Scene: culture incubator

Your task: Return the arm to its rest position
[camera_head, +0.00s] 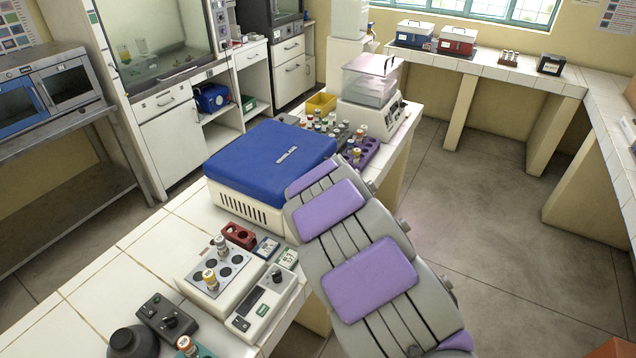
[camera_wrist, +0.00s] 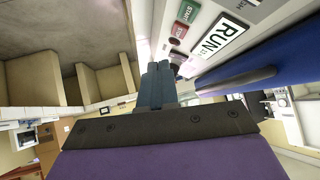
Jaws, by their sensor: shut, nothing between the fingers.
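My arm (camera_head: 365,265), grey with purple pads, reaches from the lower right of the head view to the right side of the blue-lidded machine. In the wrist view my gripper (camera_wrist: 158,75) is shut and empty, with its two fingers together. The fingers point toward the machine's white panel (camera_wrist: 240,12), which has green START, red and RUN labels. I cannot tell whether the fingertips touch it. In the head view the gripper is hidden behind the arm.
The blue-lidded machine (camera_head: 270,155) stands on the white tiled bench (camera_head: 85,285). A white tube block (camera_head: 215,270) and a small device (camera_head: 262,305) are close left of my arm. A purple rack (camera_head: 362,152) is behind it. Open floor (camera_head: 490,235) lies to the right.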

